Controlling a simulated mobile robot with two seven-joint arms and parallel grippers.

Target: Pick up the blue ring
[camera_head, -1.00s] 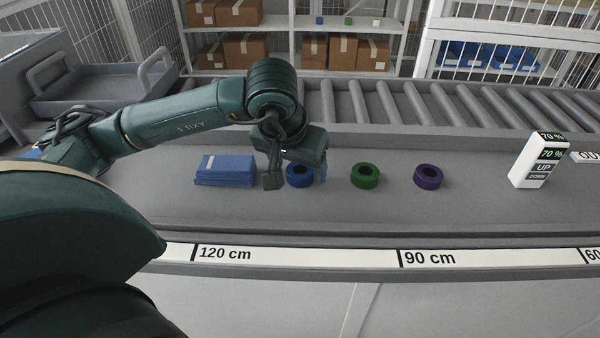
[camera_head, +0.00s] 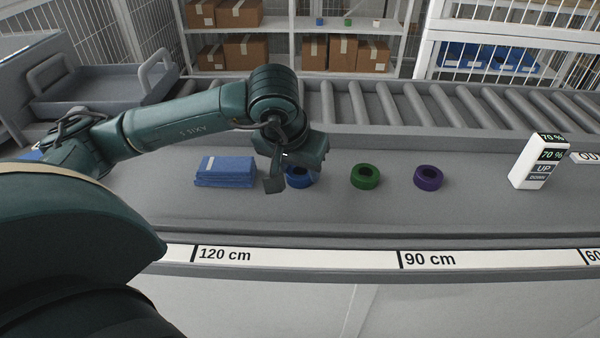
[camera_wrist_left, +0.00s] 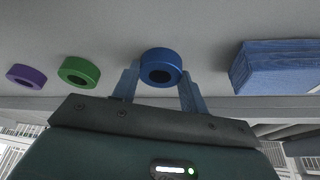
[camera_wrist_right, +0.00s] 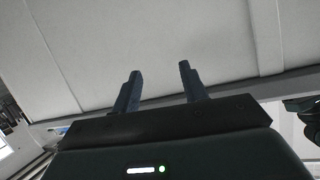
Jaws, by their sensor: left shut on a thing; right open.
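The blue ring (camera_head: 299,182) rests on the grey bench, partly hidden by my left gripper (camera_head: 288,183) in the head view. In the left wrist view, the blue ring (camera_wrist_left: 161,56) sits between the two fingers of my left gripper (camera_wrist_left: 161,76), which is shut on it. The ring looks flat on the surface. My right gripper (camera_wrist_right: 160,70) is open and empty over a plain pale surface; it is not seen in the head view.
A green ring (camera_head: 365,175) and a purple ring (camera_head: 428,176) lie to the right. A blue folded stack (camera_head: 226,173) lies close on the left. A roller conveyor (camera_head: 400,103) runs behind. A white display post (camera_head: 539,160) stands at the right.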

